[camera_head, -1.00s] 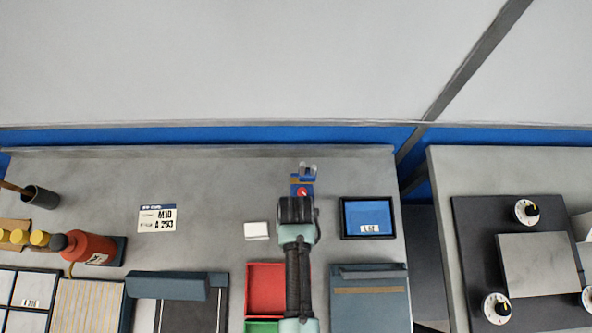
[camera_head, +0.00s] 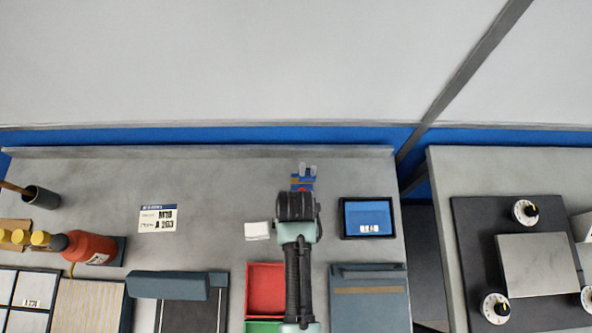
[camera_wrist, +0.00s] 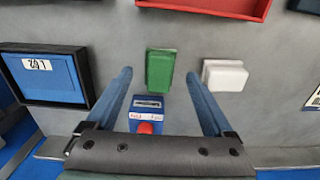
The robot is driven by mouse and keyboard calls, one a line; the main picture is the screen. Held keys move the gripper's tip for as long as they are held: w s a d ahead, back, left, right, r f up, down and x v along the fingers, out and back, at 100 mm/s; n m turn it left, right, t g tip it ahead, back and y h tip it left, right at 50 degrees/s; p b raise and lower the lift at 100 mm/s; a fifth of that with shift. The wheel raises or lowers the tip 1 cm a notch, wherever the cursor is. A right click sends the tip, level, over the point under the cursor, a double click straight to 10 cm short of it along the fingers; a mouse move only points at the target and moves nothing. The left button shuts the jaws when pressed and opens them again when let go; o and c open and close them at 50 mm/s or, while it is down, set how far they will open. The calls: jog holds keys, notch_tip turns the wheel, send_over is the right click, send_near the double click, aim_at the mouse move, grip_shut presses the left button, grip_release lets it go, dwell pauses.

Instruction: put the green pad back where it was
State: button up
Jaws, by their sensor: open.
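The green pad (camera_wrist: 160,70) lies flat on the grey bench in the wrist view, beside the white block (camera_wrist: 225,76), with a gap between them. My gripper (camera_wrist: 160,76) is open and empty, with its two blue-grey fingers spread either side of the green pad in that picture. I cannot tell how high the fingertips are above it. In the head view my gripper (camera_head: 297,205) hides the green pad. The white block (camera_head: 257,231) shows just left of my gripper there.
A blue device with a red button (camera_wrist: 147,116) stands close to the green pad. The framed blue tray (camera_head: 368,218) is to the right in the head view. A red tray (camera_head: 264,285) and a green tray (camera_head: 262,327) lie nearer.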

notch_tip(320, 180, up, 8)
jog(key=shift+r, duration=0.2)
dwell(0.6)
